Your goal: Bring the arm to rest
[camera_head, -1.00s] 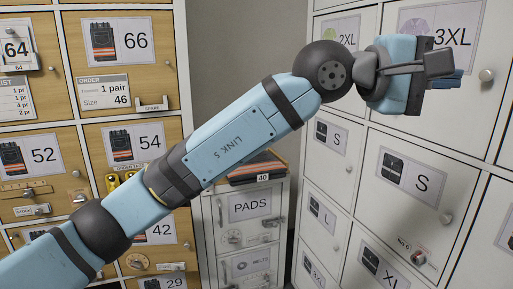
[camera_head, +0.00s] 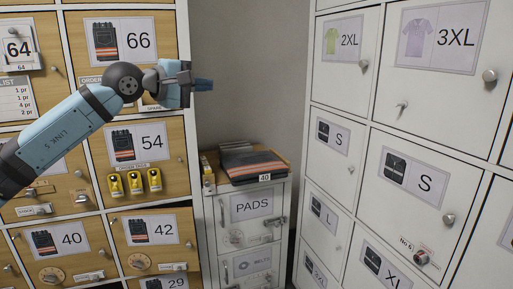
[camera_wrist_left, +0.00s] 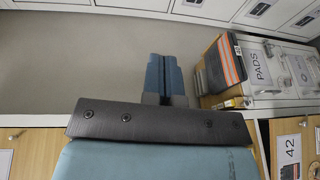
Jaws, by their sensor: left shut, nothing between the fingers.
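My left gripper (camera_head: 204,85) is at the end of the blue and black arm that comes in from the left in the head view. It is shut and empty, in front of the gap between the wooden lockers and the white lockers. In the left wrist view its blue fingers (camera_wrist_left: 165,75) lie together against a plain grey wall. My right gripper does not show.
Wooden lockers (camera_head: 165,208) stand at the left, with yellow items (camera_head: 135,183) along one door. White lockers (camera_head: 330,90) stand at the right. Between them a low PADS cabinet (camera_head: 250,207) carries folded dark trousers with orange stripes (camera_head: 254,165).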

